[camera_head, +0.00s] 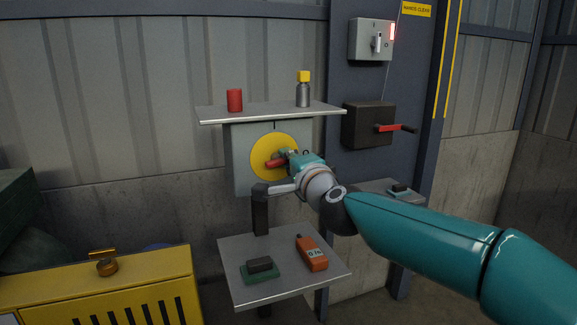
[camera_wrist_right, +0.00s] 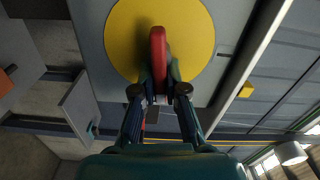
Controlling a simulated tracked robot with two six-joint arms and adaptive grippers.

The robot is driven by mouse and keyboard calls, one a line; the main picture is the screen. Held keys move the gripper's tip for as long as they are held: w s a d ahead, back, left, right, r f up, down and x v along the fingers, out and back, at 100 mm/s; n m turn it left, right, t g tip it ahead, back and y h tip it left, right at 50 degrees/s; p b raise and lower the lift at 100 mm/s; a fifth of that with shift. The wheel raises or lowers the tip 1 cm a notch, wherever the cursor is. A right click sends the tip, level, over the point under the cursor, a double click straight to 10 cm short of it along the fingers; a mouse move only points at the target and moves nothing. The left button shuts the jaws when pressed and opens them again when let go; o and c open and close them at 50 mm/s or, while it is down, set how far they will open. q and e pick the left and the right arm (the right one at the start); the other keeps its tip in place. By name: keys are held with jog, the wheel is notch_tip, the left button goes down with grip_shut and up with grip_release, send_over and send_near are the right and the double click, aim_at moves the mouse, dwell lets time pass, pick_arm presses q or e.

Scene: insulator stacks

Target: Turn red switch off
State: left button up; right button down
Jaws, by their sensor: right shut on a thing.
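The red switch handle (camera_head: 274,163) sits on a round yellow plate (camera_head: 262,147) on a grey panel. In the head view it lies roughly level, its free end to the left. My right gripper (camera_head: 287,158) is at the plate, shut on the handle, and covers its right part. In the right wrist view the red handle (camera_wrist_right: 157,48) stands upright in the picture, before the yellow plate (camera_wrist_right: 120,35). There the right gripper's fingers (camera_wrist_right: 159,88) are on both sides of its lower end. My left gripper is not in view.
A shelf (camera_head: 270,112) above the panel holds a red can (camera_head: 235,100) and a yellow-capped bottle (camera_head: 303,92). To the right are a dark box with a red lever (camera_head: 395,128) and a grey switch box (camera_head: 368,40). A lower table (camera_head: 232,247) holds an orange meter (camera_head: 311,252).

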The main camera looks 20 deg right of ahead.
jog(key=shift+f+m, duration=0.45)
jog(key=shift+m, duration=0.25)
jog(key=shift+b, duration=0.35)
jog(key=c, duration=1.2)
grip_release()
jog(key=shift+d, duration=0.1)
jog(key=shift+r, duration=0.1)
jog(key=s, duration=1.2)
jog(key=shift+d, duration=0.15)
